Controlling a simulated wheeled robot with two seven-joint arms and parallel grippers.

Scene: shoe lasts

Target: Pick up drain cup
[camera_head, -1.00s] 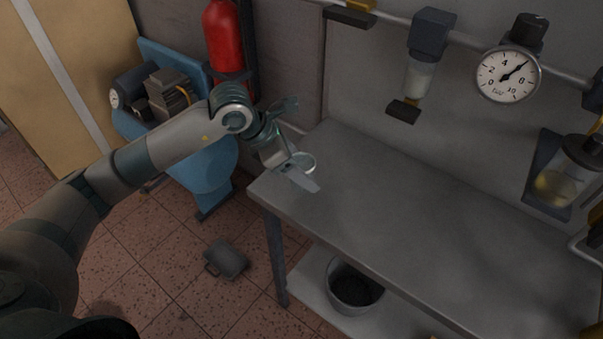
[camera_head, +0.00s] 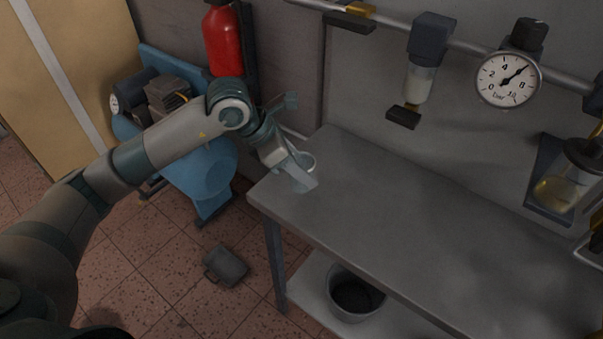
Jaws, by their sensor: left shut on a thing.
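The drain cup (camera_head: 308,161) is a small light, round-rimmed cup above the left end of the grey workbench (camera_head: 390,210). My left gripper (camera_head: 302,172) is shut on the cup, with a finger across its near side. The gripper hides much of the cup, so I cannot tell whether its base touches the bench. My right gripper is not in view.
A pipe with a filter bowl (camera_head: 419,78), a pressure gauge (camera_head: 507,80) and a lubricator (camera_head: 563,186) runs along the wall. A bucket (camera_head: 354,296) stands on the lower shelf. A blue compressor (camera_head: 205,172) stands left. The benchtop is mostly clear.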

